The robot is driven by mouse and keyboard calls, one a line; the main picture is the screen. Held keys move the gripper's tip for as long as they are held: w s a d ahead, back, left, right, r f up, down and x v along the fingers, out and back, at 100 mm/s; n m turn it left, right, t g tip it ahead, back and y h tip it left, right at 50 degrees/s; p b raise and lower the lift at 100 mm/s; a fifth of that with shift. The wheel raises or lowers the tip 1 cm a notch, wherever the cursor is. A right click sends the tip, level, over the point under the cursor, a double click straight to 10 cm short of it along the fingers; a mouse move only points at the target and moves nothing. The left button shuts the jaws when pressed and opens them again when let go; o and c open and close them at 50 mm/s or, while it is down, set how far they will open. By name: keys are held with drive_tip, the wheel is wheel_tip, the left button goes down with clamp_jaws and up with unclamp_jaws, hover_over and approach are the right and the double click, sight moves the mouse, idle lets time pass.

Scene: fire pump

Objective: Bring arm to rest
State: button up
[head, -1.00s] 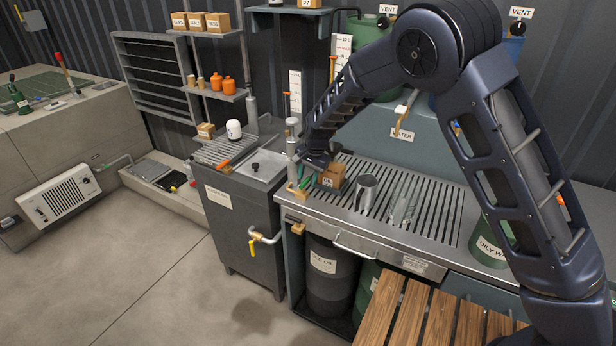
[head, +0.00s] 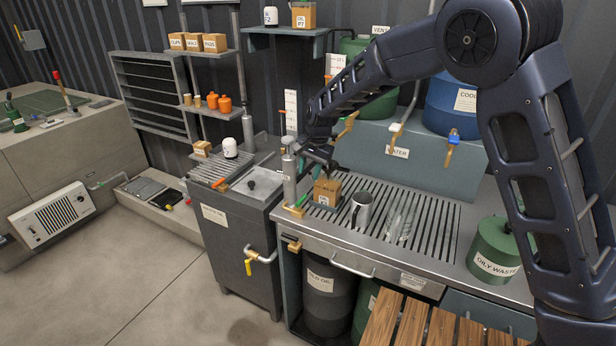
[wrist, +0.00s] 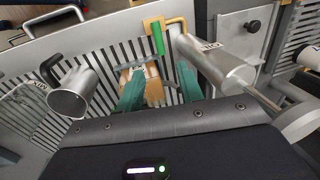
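My gripper (head: 322,160) is above the left end of the slatted bench top (head: 440,222), near a small brown labelled box (head: 327,191). The box stands on the slats. In the wrist view, my gripper's two green fingers (wrist: 160,85) are spread apart with nothing clamped between them. The box (wrist: 153,92) shows beyond and between them, partly hidden. My arm is bent, its elbow high at the upper right of the head view.
A metal mug (head: 361,210) and clear glassware (head: 401,222) stand right of the box. A metal cylinder (head: 289,180) rises close to my gripper's left. A green oily-waste can (head: 495,250) stands at the bench's right. Shelves and taps are behind.

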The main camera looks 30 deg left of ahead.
drive_tip(key=shift+r, duration=0.1)
idle(0.4)
drive_tip(key=w+d+r, duration=0.3)
drive_tip(key=d+r, duration=0.3)
drive_tip(key=d, duration=0.6)
drive_tip(key=w+d+r+t+y, duration=0.1)
drive_tip(key=w+d+r, duration=0.35)
drive_tip(key=d, duration=0.75)
drive_tip(key=w+d+r, duration=0.3)
drive_tip(key=d+r, duration=0.3)
drive_tip(key=d, duration=0.5)
drive_tip(key=s+d+t+h, duration=0.1)
drive_tip(key=s+d, duration=0.5)
drive_tip(key=d, duration=0.4)
drive_tip(key=s+d+r+t+h, duration=0.1)
drive_tip(key=s+d, duration=0.6)
drive_tip(key=d, duration=0.4)
drive_tip(key=s+d+t+h, duration=0.1)
drive_tip(key=s+d, duration=0.6)
drive_tip(key=d, duration=0.4)
drive_tip(key=shift+d+r+t, duration=0.2)
drive_tip(key=shift+r+t, duration=0.05)
drive_tip(key=shift+t, duration=0.05)
